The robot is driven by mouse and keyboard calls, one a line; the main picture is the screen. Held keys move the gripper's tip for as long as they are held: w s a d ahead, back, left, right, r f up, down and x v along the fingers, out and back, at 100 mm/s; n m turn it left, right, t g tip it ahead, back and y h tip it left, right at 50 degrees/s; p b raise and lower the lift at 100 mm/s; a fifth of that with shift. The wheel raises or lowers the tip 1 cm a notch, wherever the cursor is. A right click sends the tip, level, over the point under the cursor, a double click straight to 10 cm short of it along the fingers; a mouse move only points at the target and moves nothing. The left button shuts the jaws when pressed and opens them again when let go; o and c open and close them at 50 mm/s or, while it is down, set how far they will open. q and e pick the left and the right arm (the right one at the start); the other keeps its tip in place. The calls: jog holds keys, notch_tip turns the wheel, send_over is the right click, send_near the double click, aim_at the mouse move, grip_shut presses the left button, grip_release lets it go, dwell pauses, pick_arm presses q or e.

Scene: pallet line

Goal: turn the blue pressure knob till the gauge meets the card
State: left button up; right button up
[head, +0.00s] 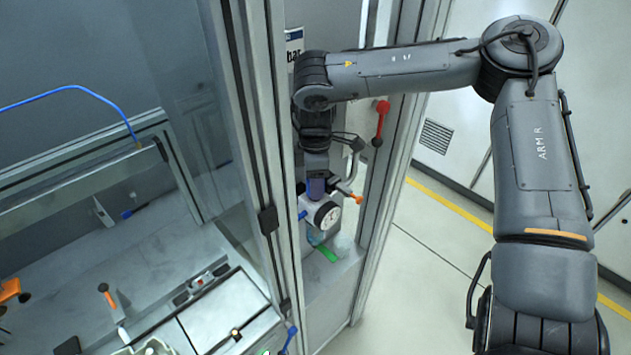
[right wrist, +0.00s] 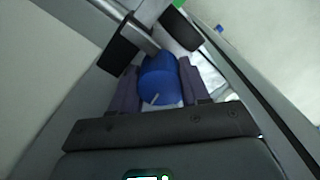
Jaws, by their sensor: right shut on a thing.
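The blue pressure knob (right wrist: 160,80) sits between the fingers of my right gripper (right wrist: 160,88) in the right wrist view. The fingers are shut on it, and a pale mark shows on the knob. In the head view my right gripper (head: 316,187) reaches down onto the regulator unit, and the knob is mostly hidden there. My left gripper is not in view.
A red-handled lever (head: 380,122) and an orange-tipped handle (head: 351,193) are close to my right arm. Metal frame posts (head: 262,150) stand left of the regulator. A glass-fronted work area with tools (head: 107,295) lies to the left.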

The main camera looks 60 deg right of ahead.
jog(key=o, duration=0.9)
jog(key=shift+o, duration=0.8)
